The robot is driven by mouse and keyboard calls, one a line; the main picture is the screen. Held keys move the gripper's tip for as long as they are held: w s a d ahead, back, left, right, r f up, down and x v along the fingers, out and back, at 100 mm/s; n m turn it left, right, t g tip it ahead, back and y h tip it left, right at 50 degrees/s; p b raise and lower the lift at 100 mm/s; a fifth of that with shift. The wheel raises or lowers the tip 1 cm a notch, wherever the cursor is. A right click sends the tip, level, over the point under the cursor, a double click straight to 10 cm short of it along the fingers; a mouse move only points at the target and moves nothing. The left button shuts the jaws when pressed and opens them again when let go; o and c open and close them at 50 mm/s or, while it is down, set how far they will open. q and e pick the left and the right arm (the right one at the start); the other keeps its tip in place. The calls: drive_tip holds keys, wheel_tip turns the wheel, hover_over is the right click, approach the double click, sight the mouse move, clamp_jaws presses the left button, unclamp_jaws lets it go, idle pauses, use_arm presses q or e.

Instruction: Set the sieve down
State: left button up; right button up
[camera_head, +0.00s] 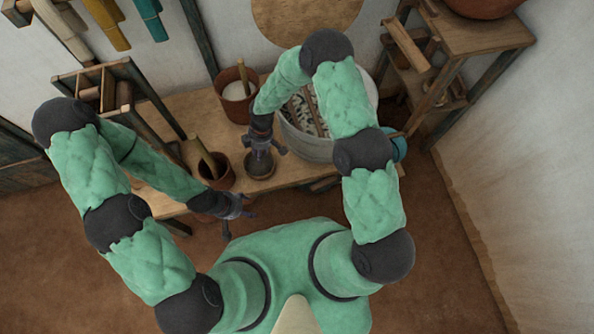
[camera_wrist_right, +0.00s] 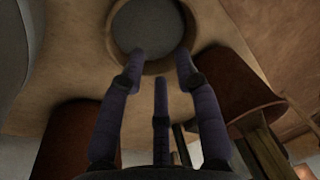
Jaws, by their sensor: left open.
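A small round sieve (camera_head: 260,166) with a wooden rim and a dark grey middle appears to lie flat on the wooden bench (camera_head: 299,170), near its front edge. In the right wrist view the sieve (camera_wrist_right: 148,24) is at the top, partly cut off by the frame. My right gripper (camera_head: 264,148) is just above it, fingers spread and pointing down. In the wrist view its fingertips (camera_wrist_right: 160,62) overlap the near rim, with nothing visible clamped between them; contact is unclear. My left gripper (camera_head: 236,211) is open and empty, in front of the bench edge.
A brown pot with a wooden handle (camera_head: 217,172) stands left of the sieve. Another pot with pale contents (camera_head: 236,95) stands behind. A large pale tub (camera_head: 306,143) is close on the right. A wooden stand (camera_head: 484,35) is at the back right.

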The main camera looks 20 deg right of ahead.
drive_tip(key=s+d+m+y, duration=0.1)
drive_tip(key=s+d+m, duration=0.4)
drive_tip(key=s+m, duration=0.3)
drive_tip(key=s+d+m+t+y, duration=0.1)
drive_tip(key=s+d+m, duration=0.4)
drive_tip(key=s+m, duration=0.4)
drive_tip(key=shift+s+r+t, duration=0.25)
drive_tip(key=shift+s+t, duration=0.05)
drive_tip(key=shift+s, duration=0.75)
